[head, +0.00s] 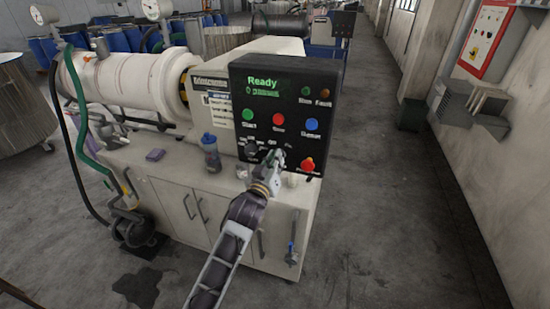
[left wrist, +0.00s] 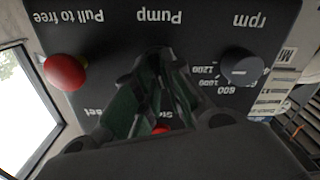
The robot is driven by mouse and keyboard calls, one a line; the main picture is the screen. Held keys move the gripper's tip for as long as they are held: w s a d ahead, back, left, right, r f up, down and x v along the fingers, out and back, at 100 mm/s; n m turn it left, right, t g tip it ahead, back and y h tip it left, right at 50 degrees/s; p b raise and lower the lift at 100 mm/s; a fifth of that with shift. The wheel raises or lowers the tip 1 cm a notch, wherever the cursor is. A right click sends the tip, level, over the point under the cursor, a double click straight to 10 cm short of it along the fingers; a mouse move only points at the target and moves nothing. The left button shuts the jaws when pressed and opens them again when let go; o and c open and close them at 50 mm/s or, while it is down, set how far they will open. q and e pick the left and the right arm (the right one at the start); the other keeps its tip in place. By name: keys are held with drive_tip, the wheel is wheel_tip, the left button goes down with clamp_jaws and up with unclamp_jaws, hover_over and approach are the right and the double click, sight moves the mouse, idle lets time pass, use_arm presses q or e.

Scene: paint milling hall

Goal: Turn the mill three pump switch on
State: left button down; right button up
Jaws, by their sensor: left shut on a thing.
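The mill's black control panel (head: 280,105) shows a green "Ready" on its screen. My left gripper (head: 276,158) reaches its lower middle. In the left wrist view the panel appears upside down, and my left gripper (left wrist: 158,62) has its dark green fingers close together at the spot by the "Pump" label (left wrist: 158,16). The fingers are shut on the pump switch, which they hide, so its position cannot be read. My right gripper is not in view.
A red emergency button (head: 307,164) sits right of my gripper; it also shows in the left wrist view (left wrist: 65,72). An rpm knob (left wrist: 242,67) is on the other side. The right aisle floor (head: 400,200) is clear.

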use_arm(q)
drive_tip(key=shift+d+m+p, duration=0.15)
drive_tip(key=shift+m+p, duration=1.05)
drive_tip(key=shift+m, duration=1.15)
drive_tip(key=shift+d+m+p, duration=0.1)
drive_tip(key=shift+m+p, duration=1.1)
drive_tip(key=shift+m, duration=1.15)
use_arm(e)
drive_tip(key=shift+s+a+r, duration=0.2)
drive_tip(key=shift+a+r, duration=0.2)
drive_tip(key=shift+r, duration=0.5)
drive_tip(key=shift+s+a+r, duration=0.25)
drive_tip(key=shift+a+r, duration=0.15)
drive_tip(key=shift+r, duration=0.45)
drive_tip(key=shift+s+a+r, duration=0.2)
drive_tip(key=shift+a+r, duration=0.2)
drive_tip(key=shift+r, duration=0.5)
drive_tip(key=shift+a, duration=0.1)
use_arm(q)
drive_tip(key=c, duration=1.5)
unclamp_jaws()
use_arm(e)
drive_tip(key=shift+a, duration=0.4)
